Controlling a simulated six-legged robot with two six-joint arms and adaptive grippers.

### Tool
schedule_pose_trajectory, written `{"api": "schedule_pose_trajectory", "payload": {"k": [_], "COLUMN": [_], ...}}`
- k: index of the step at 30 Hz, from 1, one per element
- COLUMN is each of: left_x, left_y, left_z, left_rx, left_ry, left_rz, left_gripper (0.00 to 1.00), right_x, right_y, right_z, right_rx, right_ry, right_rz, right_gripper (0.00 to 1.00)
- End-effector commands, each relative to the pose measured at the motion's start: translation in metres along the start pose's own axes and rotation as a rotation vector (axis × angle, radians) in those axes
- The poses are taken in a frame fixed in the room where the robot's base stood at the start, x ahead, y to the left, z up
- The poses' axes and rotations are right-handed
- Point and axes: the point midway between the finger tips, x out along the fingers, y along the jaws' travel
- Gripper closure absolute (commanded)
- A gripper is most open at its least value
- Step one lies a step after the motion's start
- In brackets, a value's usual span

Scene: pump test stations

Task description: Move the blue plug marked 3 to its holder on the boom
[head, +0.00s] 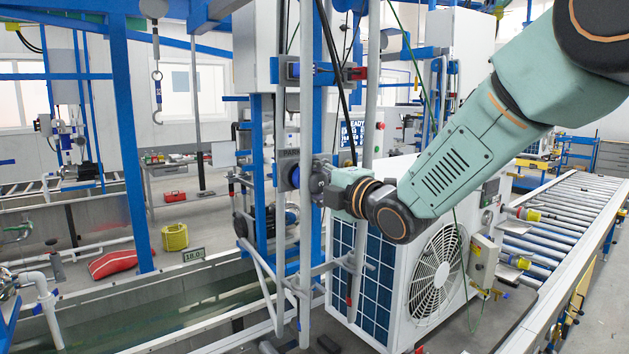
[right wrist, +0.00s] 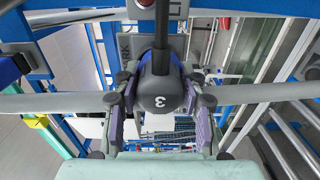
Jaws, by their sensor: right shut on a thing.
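The plug marked 3 (right wrist: 160,98) is a dark, rounded body with a white 3 on its end and a bit of blue at its side. My right gripper (right wrist: 160,82) has its fingers on both sides of it, shut on it. In the head view my right gripper (head: 318,180) is at the blue upright, beside a grey plate marked PARK (head: 291,146). A small blue part (head: 294,177) shows there, at the gripper's tip. Whether the plug is still seated at that plate, I cannot tell. I cannot make out the boom holder for certain. My left gripper is not in view.
Grey vertical pipes (head: 306,110) and a hanging black cable (head: 331,70) stand close to my right gripper. A white fan unit (head: 391,300) stands below my right forearm. A roller conveyor (head: 565,230) runs at the right. A water trough (head: 180,318) lies at the lower left.

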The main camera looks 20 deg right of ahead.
Motion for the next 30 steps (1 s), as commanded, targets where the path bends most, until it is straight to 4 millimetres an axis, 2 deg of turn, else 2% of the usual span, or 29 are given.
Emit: {"api": "schedule_pose_trajectory", "payload": {"k": [30], "left_x": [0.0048], "left_y": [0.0], "left_z": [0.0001], "left_rx": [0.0], "left_ry": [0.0], "left_rz": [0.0], "left_gripper": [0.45], "right_x": [-0.0002], "right_y": [-0.0014], "right_z": [0.0009], "right_rx": [-0.001], "right_ry": [-0.001], "right_rz": [-0.003], "right_gripper": [1.0]}}
